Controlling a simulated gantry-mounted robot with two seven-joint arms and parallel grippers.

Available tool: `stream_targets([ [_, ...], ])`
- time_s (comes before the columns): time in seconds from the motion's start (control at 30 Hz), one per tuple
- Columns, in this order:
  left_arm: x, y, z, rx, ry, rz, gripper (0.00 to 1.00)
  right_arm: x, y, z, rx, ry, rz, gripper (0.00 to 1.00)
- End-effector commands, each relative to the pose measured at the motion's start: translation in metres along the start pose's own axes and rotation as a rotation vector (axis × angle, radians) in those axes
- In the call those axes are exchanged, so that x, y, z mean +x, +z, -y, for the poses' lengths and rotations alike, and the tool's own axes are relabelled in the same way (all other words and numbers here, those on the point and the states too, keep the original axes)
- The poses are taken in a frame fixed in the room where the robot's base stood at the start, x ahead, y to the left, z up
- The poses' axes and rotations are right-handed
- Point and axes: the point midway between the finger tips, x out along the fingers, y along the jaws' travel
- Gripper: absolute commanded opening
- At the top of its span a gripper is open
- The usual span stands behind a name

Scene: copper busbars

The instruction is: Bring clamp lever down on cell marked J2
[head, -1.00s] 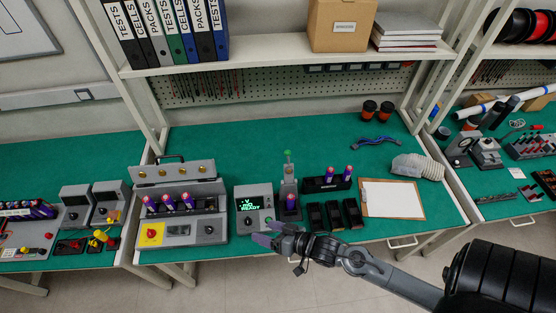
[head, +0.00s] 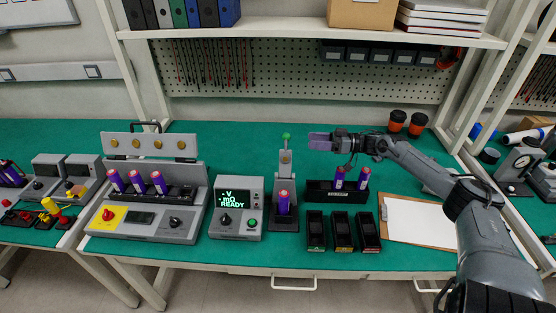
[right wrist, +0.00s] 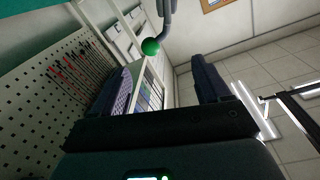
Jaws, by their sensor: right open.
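The clamp (head: 286,160) stands mid-bench with its lever upright, topped by a green knob (head: 287,135). A purple cell (head: 284,204) stands upright in the clamp's base; its marking is too small to read. My right gripper (head: 312,141) is open, to the right of the knob at about its height, fingers pointing left. In the right wrist view the green knob (right wrist: 150,47) appears in the gap between the two fingers, beyond their tips and apart from them. My left gripper is out of view.
A meter (head: 237,208) reading READY stands left of the clamp. A black rack (head: 325,190) with two purple cells sits below my right gripper, and black bins (head: 342,231) stand in front. A lidded tester (head: 150,215) with several cells is farther left.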

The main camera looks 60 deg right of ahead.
Motion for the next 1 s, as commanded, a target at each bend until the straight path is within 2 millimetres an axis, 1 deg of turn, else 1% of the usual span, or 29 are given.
stream_targets([
  [0.03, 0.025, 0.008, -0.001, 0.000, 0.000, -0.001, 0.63, 0.004, 0.005, -0.007, -0.032, -0.005, 0.002, 0.76],
  [0.1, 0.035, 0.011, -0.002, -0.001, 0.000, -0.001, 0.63, 0.008, -0.001, -0.008, -0.060, -0.012, 0.004, 0.76],
  [0.2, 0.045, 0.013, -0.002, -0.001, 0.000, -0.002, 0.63, 0.011, -0.004, -0.009, -0.080, -0.017, 0.004, 0.76],
  [0.37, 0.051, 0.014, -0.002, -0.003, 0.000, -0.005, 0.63, 0.014, -0.002, -0.010, -0.086, -0.019, 0.000, 0.76],
  [0.53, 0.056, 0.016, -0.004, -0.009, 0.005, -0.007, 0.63, 0.024, -0.002, -0.010, -0.088, -0.021, -0.003, 0.76],
  [0.9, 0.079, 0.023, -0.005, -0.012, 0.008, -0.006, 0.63, 0.065, -0.001, -0.010, -0.089, -0.020, -0.004, 0.76],
  [1.0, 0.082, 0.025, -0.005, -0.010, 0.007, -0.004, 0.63, 0.074, -0.003, -0.009, -0.086, -0.020, -0.005, 0.76],
])
